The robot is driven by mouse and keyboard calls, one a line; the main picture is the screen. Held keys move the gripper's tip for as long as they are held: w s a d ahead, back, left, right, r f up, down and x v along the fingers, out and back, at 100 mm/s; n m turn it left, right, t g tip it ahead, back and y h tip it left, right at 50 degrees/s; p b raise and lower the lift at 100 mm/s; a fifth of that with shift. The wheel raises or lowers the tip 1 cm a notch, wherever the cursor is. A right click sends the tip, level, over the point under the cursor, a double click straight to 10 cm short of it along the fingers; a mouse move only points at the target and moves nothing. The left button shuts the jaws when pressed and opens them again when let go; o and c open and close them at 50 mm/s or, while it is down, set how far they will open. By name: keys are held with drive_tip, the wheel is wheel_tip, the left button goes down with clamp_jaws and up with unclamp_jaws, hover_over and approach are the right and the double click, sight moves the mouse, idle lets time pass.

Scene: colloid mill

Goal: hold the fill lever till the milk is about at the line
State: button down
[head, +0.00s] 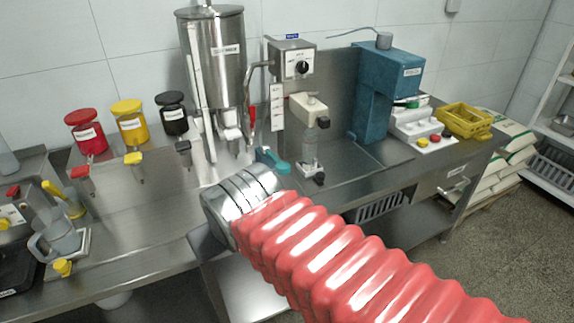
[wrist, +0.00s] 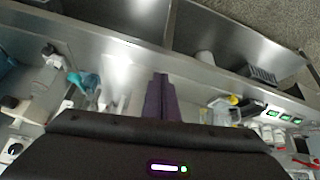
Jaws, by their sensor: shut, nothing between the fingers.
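My gripper (wrist: 160,80) shows in the wrist view as two dark fingers pressed together, with nothing between them. In the head view my wrist and red sleeved arm reach over the counter front, and the fingers cannot be made out. A steel tank (head: 213,60) stands at the back wall, with a red-handled lever (head: 252,117) to its right. A teal handle (head: 272,160) lies low beside the tank's outlet and also shows in the wrist view (wrist: 85,82), apart from my fingers. I cannot tell which is the fill lever. No milk or level line can be made out.
Red (head: 88,133), yellow (head: 130,121) and black (head: 172,114) lidded pots stand left of the tank. A knob box (head: 292,62), a blue machine (head: 384,90) and a yellow crate (head: 464,120) are to the right. The steel counter (head: 150,215) has free room at front left.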

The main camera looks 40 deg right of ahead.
drive_tip(key=w+d+r+m+t+h, duration=0.1)
drive_tip(key=w+d+t+h, duration=0.3)
drive_tip(key=d, duration=0.7)
drive_tip(key=w+d+r+m+h, duration=0.1)
drive_tip(key=w+d+m, duration=0.1)
drive_tip(key=w+d, duration=0.6)
drive_tip(key=s+d+f+t+y, duration=0.2)
drive_tip(key=d+f, duration=0.1)
drive_tip(key=d, duration=0.7)
drive_tip(key=shift+d+f+n+t, duration=0.3)
drive_tip(key=shift+d+n+t, duration=0.1)
drive_tip(key=shift+w, duration=0.1)
hover_over(287, 165)
drive_tip(key=s+a, duration=0.2)
drive_tip(key=f, duration=0.3)
drive_tip(key=shift+w+d+f, duration=0.1)
drive_tip(key=shift+w+f, duration=0.15)
drive_tip(key=shift+f, duration=0.1)
drive_tip(key=shift+s+f, duration=0.15)
drive_tip(key=shift+f, duration=0.8)
drive_tip(key=shift+s+f, duration=0.15)
drive_tip(key=shift+f, duration=0.8)
